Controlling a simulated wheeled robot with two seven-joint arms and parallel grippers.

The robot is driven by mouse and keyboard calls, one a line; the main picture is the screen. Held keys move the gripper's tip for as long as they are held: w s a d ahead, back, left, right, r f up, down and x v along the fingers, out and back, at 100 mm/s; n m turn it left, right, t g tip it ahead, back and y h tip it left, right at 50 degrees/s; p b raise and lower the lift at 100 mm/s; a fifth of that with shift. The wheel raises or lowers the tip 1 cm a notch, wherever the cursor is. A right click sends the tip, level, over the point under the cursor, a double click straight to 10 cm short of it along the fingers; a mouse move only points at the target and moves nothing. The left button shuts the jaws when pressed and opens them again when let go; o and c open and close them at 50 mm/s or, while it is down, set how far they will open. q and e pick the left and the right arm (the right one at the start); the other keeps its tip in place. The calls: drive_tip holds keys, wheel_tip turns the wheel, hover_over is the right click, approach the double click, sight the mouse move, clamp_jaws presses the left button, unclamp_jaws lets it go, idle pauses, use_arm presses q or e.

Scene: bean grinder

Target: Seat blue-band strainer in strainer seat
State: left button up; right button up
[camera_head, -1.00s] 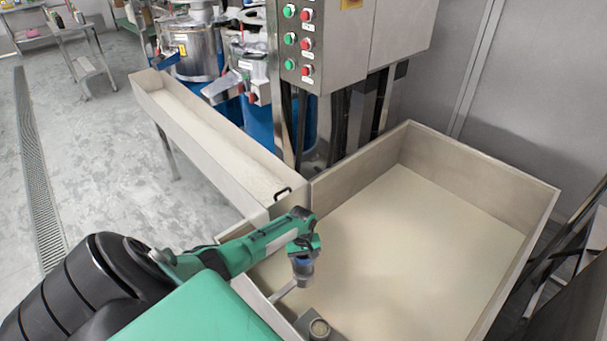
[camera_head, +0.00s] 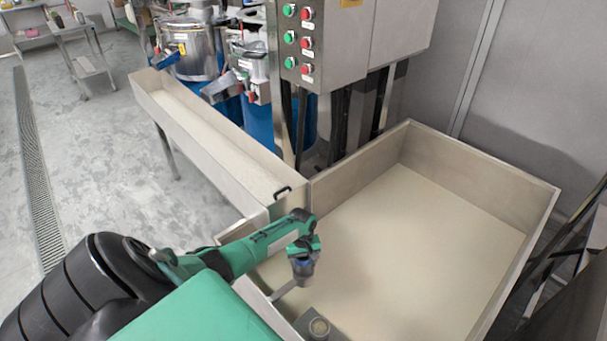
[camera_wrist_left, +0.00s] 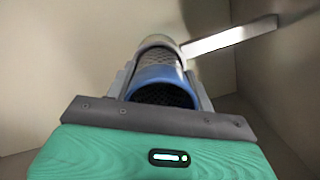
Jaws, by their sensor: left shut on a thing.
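The blue-band strainer (camera_wrist_left: 165,74), a grey mesh cylinder with a blue rim, is between the fingers of my left gripper (camera_wrist_left: 164,80). In the head view my left gripper (camera_head: 303,247) points down, shut on the strainer (camera_head: 302,268), over the near left side of the big tray. The strainer seat (camera_head: 286,292) shows as a pale metal bar below the strainer. In the left wrist view its bar (camera_wrist_left: 232,38) runs from the strainer's far end to the right. I cannot tell how deep the strainer sits in it. My right gripper is not in view.
The big steel tray (camera_head: 485,165) has a pale, open floor. A control cabinet (camera_head: 345,45) and blue-based machines stand behind.

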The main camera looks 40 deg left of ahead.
use_arm(q)
drive_tip(key=shift+f+b, duration=0.7)
drive_tip(key=shift+f, duration=0.35)
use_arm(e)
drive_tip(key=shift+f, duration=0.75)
use_arm(q)
drive_tip(key=o, duration=1.1)
drive_tip(key=shift+o, duration=0.2)
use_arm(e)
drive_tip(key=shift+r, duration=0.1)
use_arm(q)
drive_tip(key=shift+r, duration=0.25)
wheel_tip(320, 180, up, 13)
drive_tip(key=w+a+p, duration=0.1)
drive_tip(key=p, duration=0.1)
drive_tip(key=shift+a+p, duration=0.25)
drive_tip(key=shift+p, duration=0.05)
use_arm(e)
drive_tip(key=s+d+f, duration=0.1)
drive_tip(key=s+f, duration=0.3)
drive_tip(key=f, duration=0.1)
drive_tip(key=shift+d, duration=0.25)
